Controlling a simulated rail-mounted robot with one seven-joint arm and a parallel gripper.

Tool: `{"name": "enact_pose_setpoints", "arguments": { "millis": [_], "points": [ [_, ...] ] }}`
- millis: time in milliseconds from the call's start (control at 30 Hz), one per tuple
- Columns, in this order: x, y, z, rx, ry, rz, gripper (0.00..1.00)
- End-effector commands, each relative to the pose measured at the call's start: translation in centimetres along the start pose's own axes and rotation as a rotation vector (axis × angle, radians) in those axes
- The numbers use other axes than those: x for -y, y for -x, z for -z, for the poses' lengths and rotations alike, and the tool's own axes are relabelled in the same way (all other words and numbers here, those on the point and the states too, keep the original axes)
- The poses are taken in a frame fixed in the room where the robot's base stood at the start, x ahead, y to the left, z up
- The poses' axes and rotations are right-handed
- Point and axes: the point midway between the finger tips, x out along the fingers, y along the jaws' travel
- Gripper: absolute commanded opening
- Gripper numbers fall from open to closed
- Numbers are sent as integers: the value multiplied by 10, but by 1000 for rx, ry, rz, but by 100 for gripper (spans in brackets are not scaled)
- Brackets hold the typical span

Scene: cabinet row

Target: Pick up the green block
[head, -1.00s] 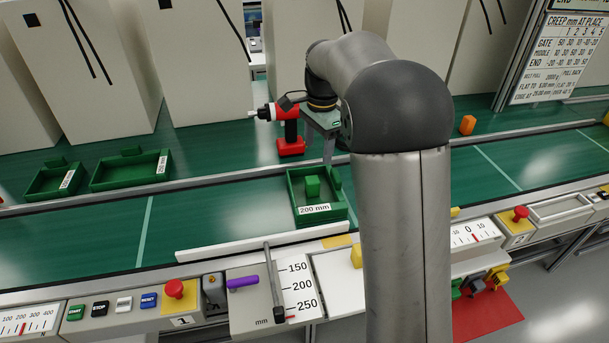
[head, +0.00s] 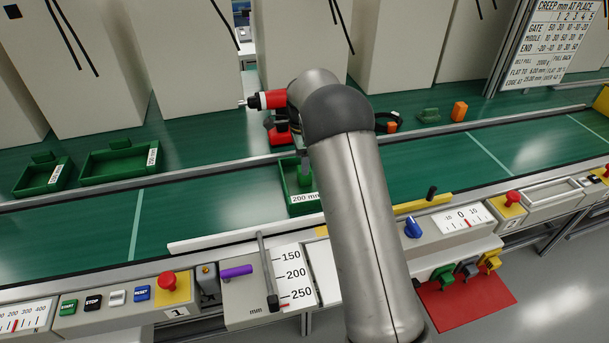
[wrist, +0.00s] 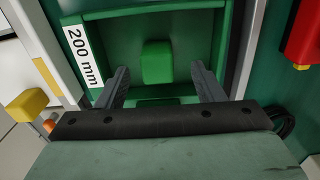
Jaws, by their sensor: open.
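The green block (wrist: 157,62) lies in a green tray (wrist: 118,28) with a "200 mm" label, in the wrist view. My gripper (wrist: 158,73) is open, its two dark fingers at the left and right of the block's near end, apart from it; their height over it is hard to tell.
A red and black tool (head: 268,100) stands behind the tray, close to my arm. Two green trays (head: 120,160) (head: 42,176) stand at the left. An orange block (head: 459,111) is at the back right. A white bar (head: 215,241) runs along the belt's front edge.

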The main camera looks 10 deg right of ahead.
Motion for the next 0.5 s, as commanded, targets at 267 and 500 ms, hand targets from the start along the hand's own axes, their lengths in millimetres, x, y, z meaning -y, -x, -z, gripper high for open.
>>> {"name": "enact_pose_setpoints", "arguments": {
  "millis": [267, 500],
  "points": [
    [-3, -27, 2, 0, -1, -4, 62],
    [-4, -54, 1, 0, 0, -1, 62]
  ]
}}
